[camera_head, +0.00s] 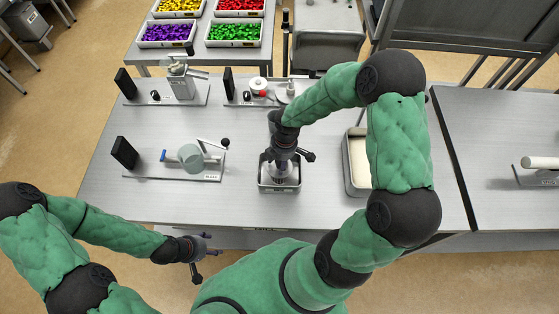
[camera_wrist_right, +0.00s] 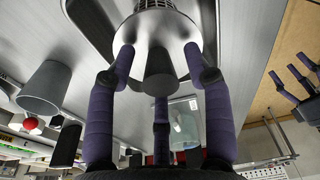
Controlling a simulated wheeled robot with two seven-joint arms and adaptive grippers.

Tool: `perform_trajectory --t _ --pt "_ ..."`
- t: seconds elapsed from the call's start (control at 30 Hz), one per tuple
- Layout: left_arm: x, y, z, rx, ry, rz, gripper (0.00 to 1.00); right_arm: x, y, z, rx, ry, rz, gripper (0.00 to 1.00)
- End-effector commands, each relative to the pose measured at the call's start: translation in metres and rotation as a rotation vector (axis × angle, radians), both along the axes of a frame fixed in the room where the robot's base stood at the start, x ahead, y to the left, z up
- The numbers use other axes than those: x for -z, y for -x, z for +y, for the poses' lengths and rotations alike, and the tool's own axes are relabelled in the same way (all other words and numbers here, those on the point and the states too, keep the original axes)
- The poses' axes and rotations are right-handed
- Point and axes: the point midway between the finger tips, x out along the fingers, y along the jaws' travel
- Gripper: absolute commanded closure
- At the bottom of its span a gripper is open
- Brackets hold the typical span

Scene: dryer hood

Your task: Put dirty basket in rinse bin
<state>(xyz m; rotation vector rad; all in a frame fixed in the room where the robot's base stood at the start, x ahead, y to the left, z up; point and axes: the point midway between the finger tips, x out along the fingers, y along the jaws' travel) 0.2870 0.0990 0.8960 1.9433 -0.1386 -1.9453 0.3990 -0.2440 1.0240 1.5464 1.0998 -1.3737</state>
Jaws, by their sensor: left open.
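My right gripper (camera_head: 283,158) points down over a small metal bin (camera_head: 264,187) near the table's front edge. In the right wrist view, its fingers (camera_wrist_right: 160,70) stand around a dark knob and a shiny round metal collar (camera_wrist_right: 158,32). Metal mesh of a basket (camera_wrist_right: 152,4) shows beyond the collar. Gaps show beside the knob, and I cannot tell whether the fingertips press on the collar. In the head view the gripper hides most of the basket. My left gripper (camera_head: 205,258) is open and empty, in front of the table. No label marks the rinse bin.
A pale-filled tray (camera_head: 350,187) stands to the right, partly behind my right arm. A base with a pale green cup-like part and a lever (camera_head: 190,158) lies to the left. Devices stand behind. Coloured bins (camera_head: 167,34) fill the back table. Front-left tabletop is clear.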

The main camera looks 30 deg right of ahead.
Motion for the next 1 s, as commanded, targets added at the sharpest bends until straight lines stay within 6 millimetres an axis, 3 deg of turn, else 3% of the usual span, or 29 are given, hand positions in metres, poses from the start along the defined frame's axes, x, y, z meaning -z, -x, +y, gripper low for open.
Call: perform_trajectory --t 0.27,0.7,1.0 --pt "-0.004 0.0 0.0 0.0 0.0 0.0 0.35 -0.01 -0.001 -0.001 0.001 0.001 -0.003 0.49" --pt "-0.009 0.0 0.0 0.0 0.0 0.0 0.35 -0.092 0.002 -0.01 0.002 0.001 -0.005 0.49" --pt "-0.01 0.0 0.0 0.0 0.0 0.0 0.35 -0.12 0.005 -0.012 0.0 0.0 0.0 0.49"
